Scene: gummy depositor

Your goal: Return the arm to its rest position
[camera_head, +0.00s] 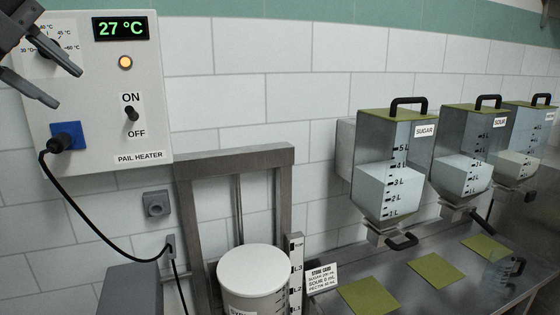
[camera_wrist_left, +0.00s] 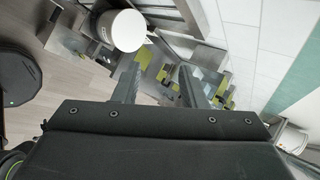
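My left gripper (camera_head: 65,86) is at the upper left of the head view, in front of the pail heater panel (camera_head: 145,75) and covering part of its temperature dial (camera_head: 48,38). Its two fingers are spread apart and nothing is between them. In the left wrist view the fingers (camera_wrist_left: 158,84) are also apart and empty. My right gripper is not in view.
The heater reads 27 °C, and a black cable runs from its blue socket (camera_head: 66,135). A white-lidded pail (camera_head: 254,268) stands by a metal frame (camera_head: 235,157).

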